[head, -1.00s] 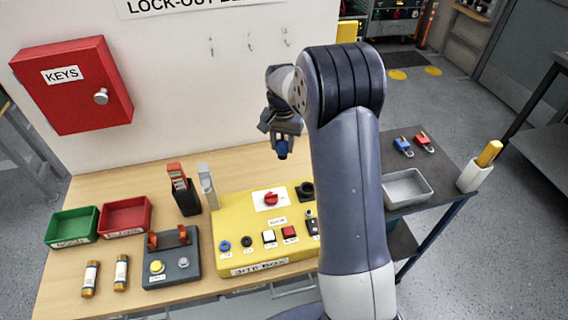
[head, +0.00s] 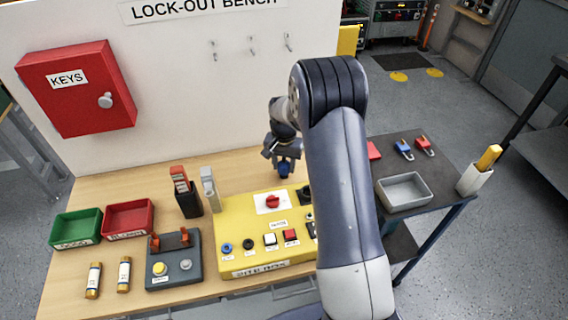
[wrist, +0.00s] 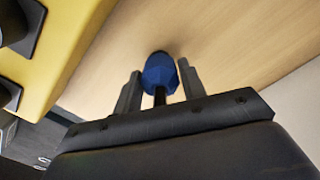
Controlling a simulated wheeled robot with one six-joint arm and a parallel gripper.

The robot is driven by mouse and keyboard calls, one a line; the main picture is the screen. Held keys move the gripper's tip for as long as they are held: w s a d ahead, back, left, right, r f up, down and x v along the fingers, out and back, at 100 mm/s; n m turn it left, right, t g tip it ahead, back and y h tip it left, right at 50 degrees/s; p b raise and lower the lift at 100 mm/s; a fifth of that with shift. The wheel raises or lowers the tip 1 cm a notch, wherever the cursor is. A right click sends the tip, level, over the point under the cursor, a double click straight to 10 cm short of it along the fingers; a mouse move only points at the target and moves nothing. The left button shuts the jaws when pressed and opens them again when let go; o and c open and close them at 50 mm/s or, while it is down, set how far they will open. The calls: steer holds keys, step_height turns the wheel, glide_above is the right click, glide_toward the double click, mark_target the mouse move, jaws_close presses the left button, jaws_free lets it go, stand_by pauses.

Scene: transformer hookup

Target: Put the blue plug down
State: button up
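The blue plug (head: 284,171) is at the tips of my gripper (head: 284,165), over the wooden bench top behind the yellow box. In the wrist view the blue plug (wrist: 160,73) sits between the two grey fingers (wrist: 160,88), which close on its sides. Its black stem points back toward the palm. Bare wood lies beyond it. I cannot tell whether the plug touches the bench.
The yellow box (head: 236,217) with buttons and a red knob is just in front of the gripper. A black holder (head: 188,199) with red tags stands to the left. The lock-out board (head: 200,90) rises behind. Bare bench (head: 243,170) surrounds the gripper's left side.

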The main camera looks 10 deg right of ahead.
steer(key=o, duration=0.4)
steer(key=shift+c, duration=0.2)
step_height(320, 180, up, 12)
steer(key=shift+r+b, duration=0.2)
steer(key=shift+b, duration=0.5)
